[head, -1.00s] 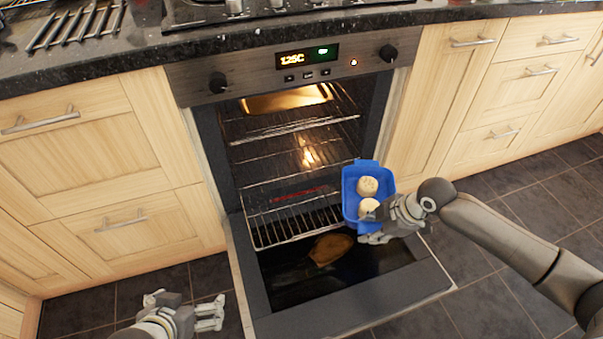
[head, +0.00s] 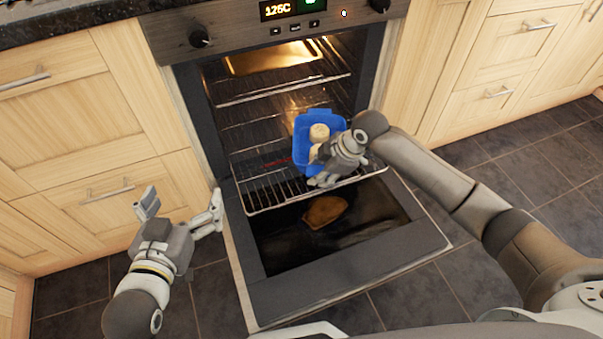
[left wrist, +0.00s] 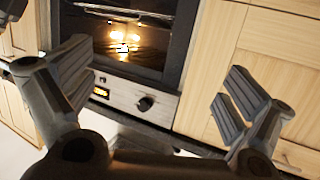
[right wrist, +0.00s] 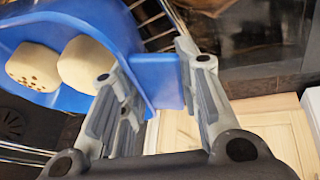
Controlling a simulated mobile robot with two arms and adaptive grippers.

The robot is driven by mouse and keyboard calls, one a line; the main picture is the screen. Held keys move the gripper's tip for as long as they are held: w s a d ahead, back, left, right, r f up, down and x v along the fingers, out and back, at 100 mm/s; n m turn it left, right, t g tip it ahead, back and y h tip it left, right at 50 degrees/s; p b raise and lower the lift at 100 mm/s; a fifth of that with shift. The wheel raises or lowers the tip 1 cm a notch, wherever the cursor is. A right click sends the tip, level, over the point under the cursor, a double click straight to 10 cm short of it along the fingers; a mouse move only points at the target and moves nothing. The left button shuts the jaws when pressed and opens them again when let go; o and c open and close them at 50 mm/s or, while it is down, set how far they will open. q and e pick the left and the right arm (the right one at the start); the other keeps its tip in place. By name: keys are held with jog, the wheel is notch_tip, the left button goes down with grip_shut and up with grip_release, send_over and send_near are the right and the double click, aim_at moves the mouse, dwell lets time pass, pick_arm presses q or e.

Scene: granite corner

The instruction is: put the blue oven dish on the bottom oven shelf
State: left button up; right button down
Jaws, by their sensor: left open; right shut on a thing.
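The blue oven dish (head: 303,143) holds two round pale items (head: 319,134). My right gripper (head: 330,165) is shut on the dish's near right side. In the right wrist view the fingers (right wrist: 155,85) close around a blue tab of the dish (right wrist: 95,25). The dish is at the oven's mouth, above the bottom shelf (head: 262,193), a wire rack that sticks out over the open door. I cannot tell whether dish and rack touch. My left gripper (head: 180,212) is open and empty, left of the door.
The oven door (head: 345,265) is folded down, with a brown item (head: 325,210) lying on it or reflected in its glass. A tray (head: 270,60) sits on the upper shelf. Wooden cabinets (head: 75,135) flank the oven. Dark floor tiles (head: 500,150) are clear at right.

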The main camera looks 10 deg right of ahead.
aim_at(303, 171)
jog(key=w+a, duration=0.1)
jog(key=a, duration=0.1)
jog(key=w+a+b, duration=0.1)
jog(key=w+a, duration=0.1)
jog(key=shift+w+r, duration=0.1)
jog(key=shift+w+a, duration=0.2)
jog(key=shift+f+b, duration=0.3)
jog(key=shift+b, duration=0.1)
pick_arm(q)
notch_tip(303, 171, up, 15)
jog(key=s+d+t+h+b, duration=0.1)
jog(key=t+h, duration=0.2)
jog(key=t, duration=0.6)
jog(key=shift+s+d+f, duration=0.2)
jog(key=shift+s+d, duration=0.15)
pick_arm(e)
notch_tip(303, 171, down, 3)
jog(key=shift+s+r, duration=0.1)
jog(key=c, duration=1.4)
grip_release()
jog(key=shift+s+f, duration=0.15)
jog(key=shift+f, duration=0.05)
jog(key=shift+c, duration=0.2)
jog(key=o, duration=0.4)
jog(key=shift+c, duration=0.2)
jog(key=shift+r, duration=0.15)
